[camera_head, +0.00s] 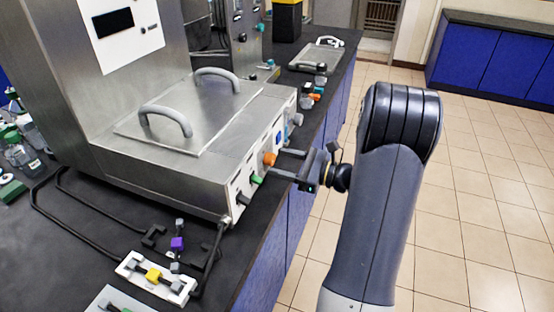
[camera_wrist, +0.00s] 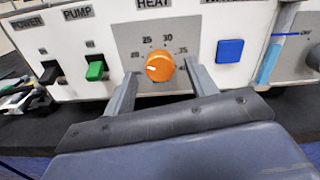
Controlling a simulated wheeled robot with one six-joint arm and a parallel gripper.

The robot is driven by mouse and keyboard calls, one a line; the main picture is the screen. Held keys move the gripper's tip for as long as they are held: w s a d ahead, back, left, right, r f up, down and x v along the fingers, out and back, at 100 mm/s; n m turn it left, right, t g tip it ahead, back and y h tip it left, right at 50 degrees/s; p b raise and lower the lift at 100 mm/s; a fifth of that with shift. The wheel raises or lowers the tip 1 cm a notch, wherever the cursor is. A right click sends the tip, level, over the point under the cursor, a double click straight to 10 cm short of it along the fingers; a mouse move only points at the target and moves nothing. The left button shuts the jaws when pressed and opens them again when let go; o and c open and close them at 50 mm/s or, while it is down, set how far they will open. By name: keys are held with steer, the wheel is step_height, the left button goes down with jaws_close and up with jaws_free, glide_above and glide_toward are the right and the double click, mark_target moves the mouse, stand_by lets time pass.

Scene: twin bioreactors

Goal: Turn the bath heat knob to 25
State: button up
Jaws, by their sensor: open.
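The orange bath heat knob (camera_wrist: 160,67) sits on a grey dial panel under the label HEAT, with the numbers 20, 25, 30 and 35 around it. Its white mark points left, near or just below 20. My gripper (camera_wrist: 161,70) is open, with one finger on each side of the knob and a visible gap on both sides. In the head view the knob (camera_head: 269,158) is on the front of the steel bath (camera_head: 160,180), and my gripper (camera_head: 275,163) reaches it from the right.
Left of the knob are a green pump switch (camera_wrist: 96,67) and a black power switch (camera_wrist: 51,72). A blue square button (camera_wrist: 230,50) is on the right. The lid has two grey handles (camera_head: 165,118).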

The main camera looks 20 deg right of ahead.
steer(key=shift+x, duration=1)
steer(key=c, duration=1)
steer(key=shift+r+p, duration=0.1)
steer(key=shift+p, duration=0.25)
